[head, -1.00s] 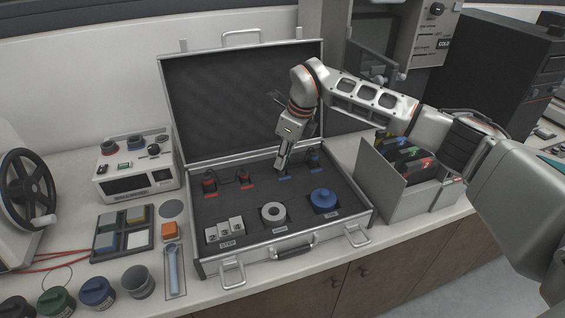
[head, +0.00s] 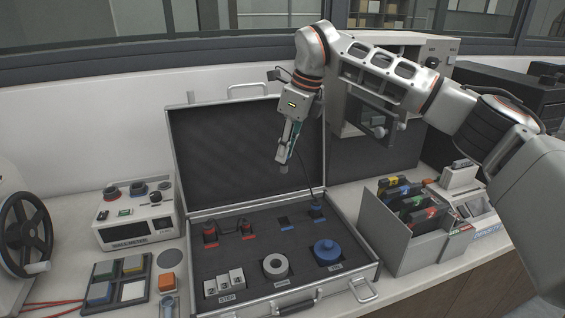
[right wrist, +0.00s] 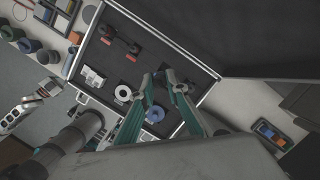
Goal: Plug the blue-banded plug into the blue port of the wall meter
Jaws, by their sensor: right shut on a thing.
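My right gripper (head: 287,155) is raised in front of the open case lid, fingers pointing down. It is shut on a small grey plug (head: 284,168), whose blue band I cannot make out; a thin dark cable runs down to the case. The gripper's teal fingers (right wrist: 160,78) also show in the right wrist view. Another blue-marked plug (head: 316,211) stands in the case, beside an empty slot (head: 284,221) with a blue label. The meter (head: 136,215) is a pale box at the left, with a red port (head: 111,193) and a blue port (head: 138,188) on top. My left gripper is out of view.
The open case (head: 353,262) holds two red plugs, numbered blocks, a grey ring (head: 276,266) and a blue knobbed disc (head: 327,251). A grey bin (head: 385,228) stands right of it. A tile tray (head: 91,303) and handwheel (head: 24,232) are at left.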

